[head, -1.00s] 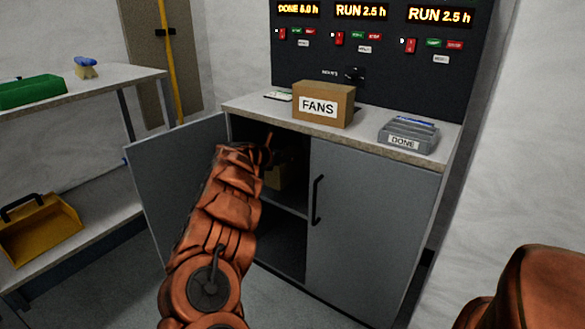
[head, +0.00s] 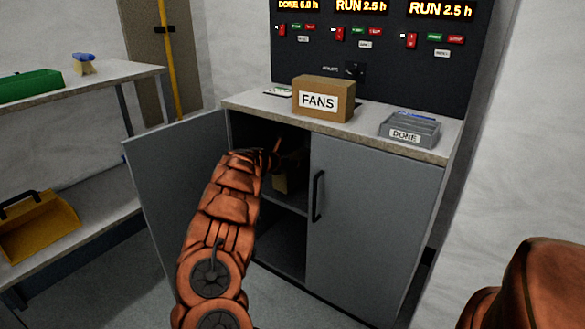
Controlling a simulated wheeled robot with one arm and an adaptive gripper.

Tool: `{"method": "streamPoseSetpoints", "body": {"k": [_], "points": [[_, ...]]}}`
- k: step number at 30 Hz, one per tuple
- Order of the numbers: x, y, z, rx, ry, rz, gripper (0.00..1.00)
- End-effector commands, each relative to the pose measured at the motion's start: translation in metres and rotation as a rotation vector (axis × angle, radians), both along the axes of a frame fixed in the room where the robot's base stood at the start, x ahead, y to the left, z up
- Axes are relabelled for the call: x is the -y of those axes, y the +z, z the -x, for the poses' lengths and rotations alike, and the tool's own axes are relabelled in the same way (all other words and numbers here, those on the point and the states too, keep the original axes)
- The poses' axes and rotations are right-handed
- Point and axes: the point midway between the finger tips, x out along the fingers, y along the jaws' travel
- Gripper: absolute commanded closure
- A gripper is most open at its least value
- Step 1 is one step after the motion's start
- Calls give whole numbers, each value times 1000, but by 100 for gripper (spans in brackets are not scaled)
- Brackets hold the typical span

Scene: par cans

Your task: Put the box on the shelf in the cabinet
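The grey cabinet (head: 375,220) has its left door (head: 180,180) swung open and its right door shut. Inside the open half, a shelf (head: 285,199) divides the upper and lower spaces. My gripper (head: 277,155) is at the upper opening beside this box. Its fingers are dark and mostly hidden by my arm, so I cannot tell whether they hold the box. Another cardboard box labelled FANS (head: 323,98) sits on the cabinet's worktop.
A grey tray labelled DONE (head: 410,130) and a flat white item (head: 279,92) lie on the worktop (head: 365,132). A control panel stands behind. At left, a bench (head: 110,77) carries a green bin (head: 30,86), with a yellow bin (head: 35,225) below. The lower cabinet space looks empty.

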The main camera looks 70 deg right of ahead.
Motion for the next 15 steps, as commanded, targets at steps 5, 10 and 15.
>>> {"method": "streamPoseSetpoints", "body": {"k": [5,10,15], "points": [[4,-18,1,0,0,2,79],[4,-17,0,-1,1,2,79],[4,-19,0,-1,1,2,79]]}}
